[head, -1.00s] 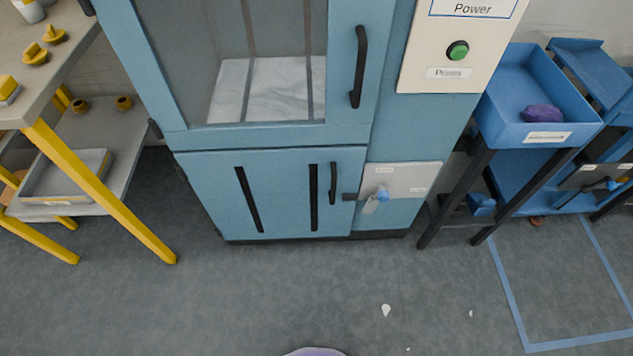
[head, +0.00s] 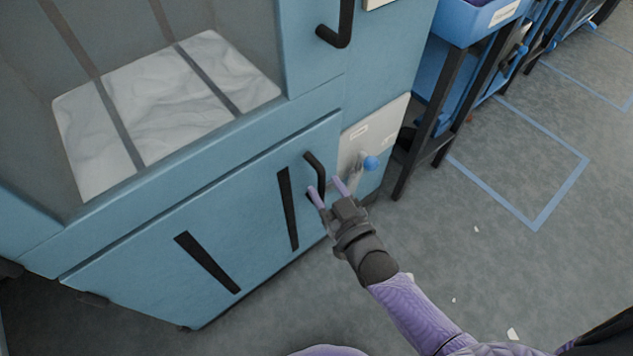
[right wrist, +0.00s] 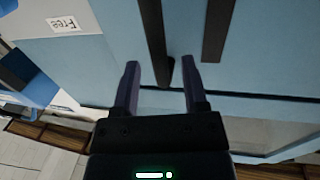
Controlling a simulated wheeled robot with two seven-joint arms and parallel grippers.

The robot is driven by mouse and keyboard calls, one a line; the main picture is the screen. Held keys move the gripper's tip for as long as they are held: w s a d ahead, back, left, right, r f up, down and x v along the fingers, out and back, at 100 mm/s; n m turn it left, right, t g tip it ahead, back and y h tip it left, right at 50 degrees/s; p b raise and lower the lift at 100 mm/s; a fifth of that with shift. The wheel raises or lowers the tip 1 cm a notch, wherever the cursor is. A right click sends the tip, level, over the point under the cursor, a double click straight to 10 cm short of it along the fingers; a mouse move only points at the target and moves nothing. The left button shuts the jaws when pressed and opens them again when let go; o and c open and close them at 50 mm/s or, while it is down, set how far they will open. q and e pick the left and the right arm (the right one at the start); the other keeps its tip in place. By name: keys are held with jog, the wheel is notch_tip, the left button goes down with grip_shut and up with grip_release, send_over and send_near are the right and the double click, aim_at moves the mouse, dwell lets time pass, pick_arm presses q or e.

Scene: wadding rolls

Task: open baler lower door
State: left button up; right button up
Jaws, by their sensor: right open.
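The baler's lower door (head: 225,215) is a light blue panel with two black slots, and it looks closed. Its black bar handle (head: 318,174) stands near the door's right edge. My right gripper (head: 328,188) is open at the handle, with one purple finger on each side of it in the head view. In the right wrist view the open gripper (right wrist: 157,85) has the dark handle (right wrist: 155,40) between its fingers; I cannot tell whether they touch it. My left gripper is not in view.
The upper door has a window with white wadding (head: 170,95) behind it and its own black handle (head: 342,25). A blue bin on a black-legged stand (head: 425,135) is at the right. Grey floor (head: 500,250) at the lower right is mostly clear.

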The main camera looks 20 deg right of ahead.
jog(key=shift+w+a+f, duration=0.1)
jog(key=shift+w+f, duration=0.15)
jog(key=shift+w, duration=0.5)
jog(key=shift+w+r+b, duration=0.25)
jog(key=shift+w+b, duration=0.05)
jog(key=shift+w, duration=0.15)
grip_shut()
jog(key=shift+a, duration=0.1)
jog(key=shift+f, duration=0.1)
